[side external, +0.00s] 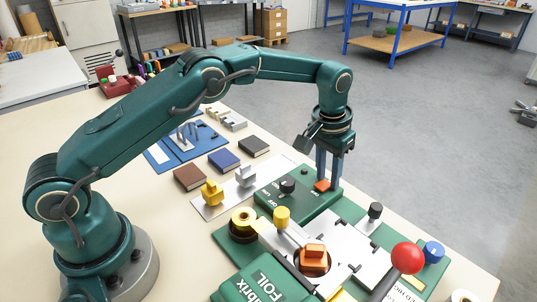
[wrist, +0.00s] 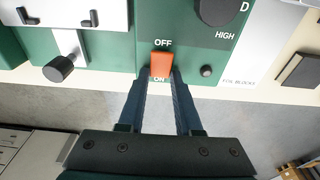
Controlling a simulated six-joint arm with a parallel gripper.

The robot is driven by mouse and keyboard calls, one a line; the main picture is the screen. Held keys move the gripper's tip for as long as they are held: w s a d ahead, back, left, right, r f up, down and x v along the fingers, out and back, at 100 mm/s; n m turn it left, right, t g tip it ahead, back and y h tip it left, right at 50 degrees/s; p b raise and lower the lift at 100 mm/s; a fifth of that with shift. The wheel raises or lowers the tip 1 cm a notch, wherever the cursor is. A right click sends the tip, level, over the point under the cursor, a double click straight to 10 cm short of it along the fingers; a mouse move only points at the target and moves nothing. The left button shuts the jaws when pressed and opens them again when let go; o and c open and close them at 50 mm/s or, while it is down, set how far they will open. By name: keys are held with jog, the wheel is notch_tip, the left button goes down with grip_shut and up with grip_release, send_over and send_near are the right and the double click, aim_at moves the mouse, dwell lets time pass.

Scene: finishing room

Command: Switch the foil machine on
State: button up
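The foil machine is a green unit (side external: 285,205) on the bench, with a black dial (side external: 287,187) on its control panel. Its orange rocker switch (wrist: 161,64) sits between the printed words OFF and ON; it also shows in the side view (side external: 322,185). I cannot tell which way the rocker is tilted. My gripper (wrist: 161,74) points down at the panel's edge by the ON end of the switch; it also shows in the side view (side external: 328,182). Whether the fingertips touch the switch is unclear.
A red ball-topped lever (side external: 407,258) stands at the front right. A small black knob (wrist: 207,71) is right of the switch. Books (side external: 224,160) and foil blocks (side external: 212,192) lie on the bench.

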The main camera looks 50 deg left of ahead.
aim_at(324, 184)
jog(key=o, duration=0.4)
jog(key=shift+c, duration=0.2)
jog(key=shift+s+r, duration=0.2)
jog(key=shift+r, duration=1.1)
jog(key=shift+s+r, duration=0.2)
jog(key=shift+r, duration=1.1)
jog(key=s+a+r+t, duration=0.2)
jog(key=s+r, duration=0.3)
jog(key=r, duration=0.3)
jog(key=s+a+r+t, duration=0.1)
jog(key=s+a+r, duration=0.3)
jog(key=r, duration=0.5)
jog(key=s+f, duration=0.5)
jog(key=s, duration=0.3)
jog(key=s+f, duration=0.5)
jog(key=s, duration=0.3)
jog(key=shift+s+t, duration=0.2)
jog(key=shift+t, duration=0.2)
